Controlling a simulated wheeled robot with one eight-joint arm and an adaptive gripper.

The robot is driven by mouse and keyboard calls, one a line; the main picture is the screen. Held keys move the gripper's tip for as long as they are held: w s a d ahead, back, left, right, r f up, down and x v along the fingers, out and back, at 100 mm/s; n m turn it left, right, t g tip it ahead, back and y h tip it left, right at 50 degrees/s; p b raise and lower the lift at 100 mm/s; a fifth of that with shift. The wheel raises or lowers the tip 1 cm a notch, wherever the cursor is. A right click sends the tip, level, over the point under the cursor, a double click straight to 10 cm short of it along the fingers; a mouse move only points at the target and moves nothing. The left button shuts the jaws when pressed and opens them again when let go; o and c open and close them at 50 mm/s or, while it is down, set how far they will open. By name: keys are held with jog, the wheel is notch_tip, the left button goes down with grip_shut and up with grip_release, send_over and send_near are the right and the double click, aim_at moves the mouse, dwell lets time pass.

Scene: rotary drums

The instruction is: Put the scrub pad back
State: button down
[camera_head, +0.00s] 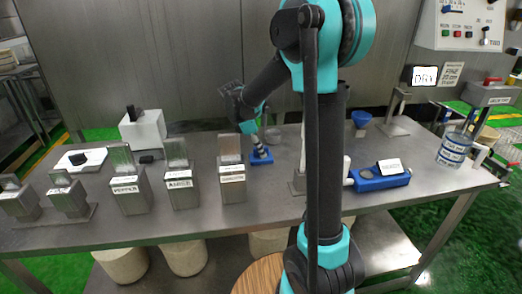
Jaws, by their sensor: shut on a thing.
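The fingers are small and partly hidden by the wrist, so the exact grip is hard to make out.
A labelled container (454,150) stands far right. My arm hides part of the middle.

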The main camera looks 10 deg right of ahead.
jog(key=c, duration=1.5)
grip_release()
jog(key=shift+f, duration=0.1)
jog(key=shift+o, duration=0.2)
jog(key=v, duration=1.2)
